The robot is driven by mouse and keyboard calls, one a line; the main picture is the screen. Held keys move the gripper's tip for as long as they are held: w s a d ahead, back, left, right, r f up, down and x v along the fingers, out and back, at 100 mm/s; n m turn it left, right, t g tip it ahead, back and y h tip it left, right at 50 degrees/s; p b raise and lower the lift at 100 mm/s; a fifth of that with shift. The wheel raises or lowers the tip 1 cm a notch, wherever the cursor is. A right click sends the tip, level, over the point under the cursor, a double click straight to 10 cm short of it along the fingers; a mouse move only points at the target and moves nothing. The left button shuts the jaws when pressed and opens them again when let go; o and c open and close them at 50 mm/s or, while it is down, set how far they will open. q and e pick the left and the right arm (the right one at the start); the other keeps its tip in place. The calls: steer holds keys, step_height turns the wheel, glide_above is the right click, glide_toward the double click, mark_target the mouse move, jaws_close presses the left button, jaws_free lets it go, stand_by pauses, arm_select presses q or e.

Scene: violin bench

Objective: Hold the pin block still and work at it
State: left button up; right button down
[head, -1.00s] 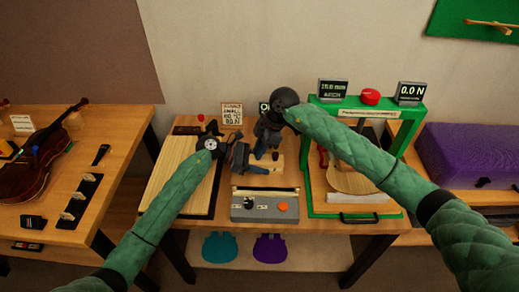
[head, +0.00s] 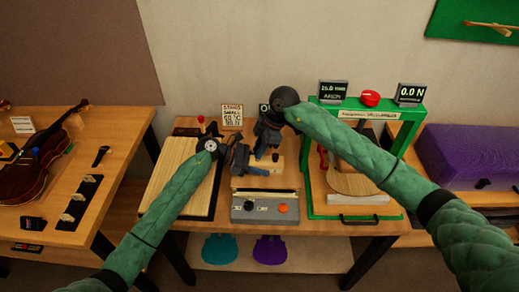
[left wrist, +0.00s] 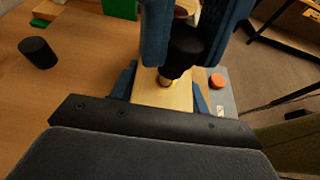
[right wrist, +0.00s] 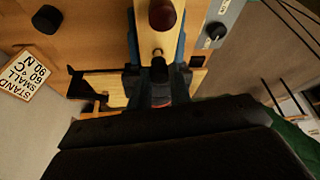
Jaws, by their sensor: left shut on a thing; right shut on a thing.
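The pin block (head: 262,166) is a pale wooden piece lying behind the grey console. It also shows in the left wrist view (left wrist: 170,97) and the right wrist view (right wrist: 148,35). My left gripper (head: 241,158) is at its left end, with blue fingers shut on its sides. My right gripper (head: 268,137) comes down from behind and above the block. It is shut on a dark upright tool (left wrist: 185,48), which has a brass-coloured lower end at the block. A dark red knob (right wrist: 162,15) stands on the block beyond it. My grippers hide much of the contact.
The grey console (head: 266,210) with an orange button stands in front. A green press frame (head: 312,165) is close on the right, and a wooden board (head: 175,180) lies to the left. A small sign (head: 232,116) stands behind. A black cylinder (left wrist: 37,52) stands on the bench.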

steer(key=shift+r, duration=1.95)
arm_select(q)
steer(key=o, duration=1.1)
arm_select(e)
step_height(320, 180, up, 7)
arm_select(q)
steer(key=v, duration=1.2)
arm_select(e)
steer(key=shift+f, duration=0.1)
